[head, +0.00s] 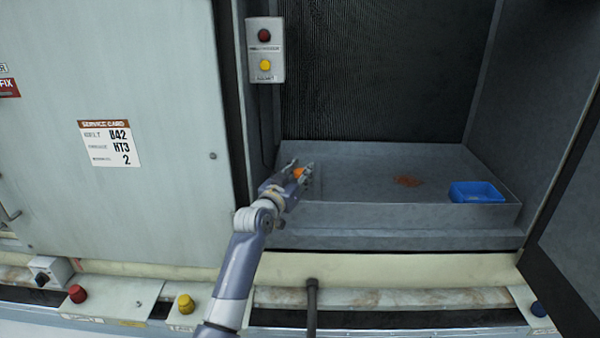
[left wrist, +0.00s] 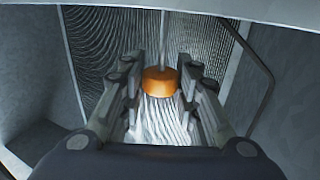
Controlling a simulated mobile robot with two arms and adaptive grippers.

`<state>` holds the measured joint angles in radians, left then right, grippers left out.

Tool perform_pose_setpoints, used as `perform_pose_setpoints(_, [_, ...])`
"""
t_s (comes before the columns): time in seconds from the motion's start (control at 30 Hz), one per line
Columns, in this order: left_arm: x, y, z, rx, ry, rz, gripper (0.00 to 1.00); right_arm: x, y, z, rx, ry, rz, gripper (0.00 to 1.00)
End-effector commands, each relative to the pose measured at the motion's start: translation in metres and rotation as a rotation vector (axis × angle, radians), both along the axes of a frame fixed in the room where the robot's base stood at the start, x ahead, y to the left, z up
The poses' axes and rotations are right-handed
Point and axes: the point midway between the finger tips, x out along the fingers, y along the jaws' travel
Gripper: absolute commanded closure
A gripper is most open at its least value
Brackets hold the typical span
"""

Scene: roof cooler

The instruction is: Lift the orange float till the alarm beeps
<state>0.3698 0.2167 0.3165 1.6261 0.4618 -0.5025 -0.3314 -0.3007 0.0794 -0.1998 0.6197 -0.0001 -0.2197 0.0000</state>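The orange float (head: 299,173) shows as a small orange patch at my left gripper (head: 300,168), near the left end of the grey pan. In the left wrist view the float (left wrist: 160,82) is a short orange cylinder on a thin upright rod (left wrist: 164,45). It sits between the two fingers of my left gripper (left wrist: 160,88). The fingers stand on both sides of it, and I cannot tell whether they touch it. The alarm box (head: 265,50) with a dark red lamp and a yellow lamp hangs on the post above. My right gripper is not in view.
The grey pan (head: 400,212) has a raised front wall. A blue tray (head: 477,192) stands at its right end, and a rusty orange stain (head: 407,181) marks its floor. A closed panel (head: 110,200) is at left and a dark open door (head: 570,220) at right.

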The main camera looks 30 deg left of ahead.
Motion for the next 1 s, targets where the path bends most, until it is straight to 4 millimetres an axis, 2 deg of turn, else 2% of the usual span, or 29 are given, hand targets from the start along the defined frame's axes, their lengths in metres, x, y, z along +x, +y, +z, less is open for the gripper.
perform_pose_setpoints(0.03, [0.0, 0.0, 0.0, 0.0, 0.0, 0.0, 0.91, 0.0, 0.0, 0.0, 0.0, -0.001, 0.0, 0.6])
perform_pose_setpoints(0.07, [0.0, 0.0, 0.0, 0.0, 0.0, 0.0, 0.97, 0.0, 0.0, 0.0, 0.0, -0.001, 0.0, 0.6])
perform_pose_setpoints(0.1, [0.0, 0.0, 0.0, 0.0, 0.0, 0.0, 1.0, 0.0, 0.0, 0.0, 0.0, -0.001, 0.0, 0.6])
perform_pose_setpoints(0.37, [0.0, 0.0, 0.001, 0.0, 0.001, 0.0, 1.0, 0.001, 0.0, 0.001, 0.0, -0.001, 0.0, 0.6])
perform_pose_setpoints(0.63, [0.0, 0.0, 0.024, 0.003, 0.002, 0.0, 1.0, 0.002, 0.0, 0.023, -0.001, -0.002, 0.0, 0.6])
perform_pose_setpoints(0.93, [0.0, 0.0, 0.023, 0.0, 0.001, 0.0, 1.0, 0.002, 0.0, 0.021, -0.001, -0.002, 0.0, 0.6])
perform_pose_setpoints(0.97, [0.0, 0.0, 0.023, 0.0, 0.001, 0.0, 0.71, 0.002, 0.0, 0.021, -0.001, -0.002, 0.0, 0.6])
perform_pose_setpoints(1.0, [0.0, 0.0, 0.023, 0.0, 0.001, 0.0, 0.62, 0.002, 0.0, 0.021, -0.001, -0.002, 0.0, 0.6])
